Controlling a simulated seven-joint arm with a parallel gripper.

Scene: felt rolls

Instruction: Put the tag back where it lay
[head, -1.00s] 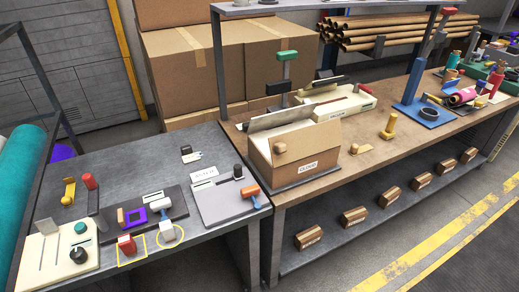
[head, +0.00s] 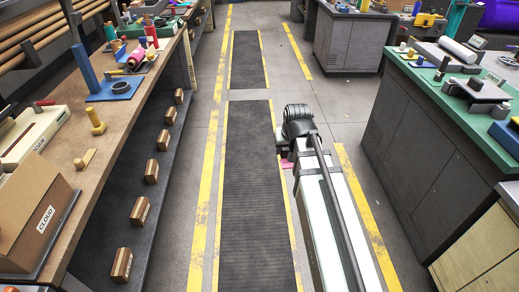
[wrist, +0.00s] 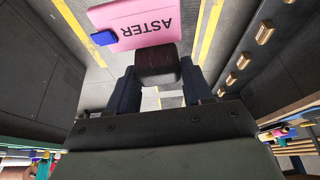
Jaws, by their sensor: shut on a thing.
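In the wrist view a pink tag (wrist: 133,22) with the word ASTER shows upside down beyond my fingertips. A blue piece (wrist: 104,37) sits at its left edge. A dark block (wrist: 157,68) at the tag's near edge lies between the two fingers of my gripper (wrist: 160,82), which is shut on it. The tag is held in the air above the aisle floor. In the head view my arm hides most of the gripper, and only a small pink bit of the tag (head: 287,164) shows beside it.
A green-topped bench (head: 425,80) stands at right. The dark floor mat (head: 255,190) is clear.

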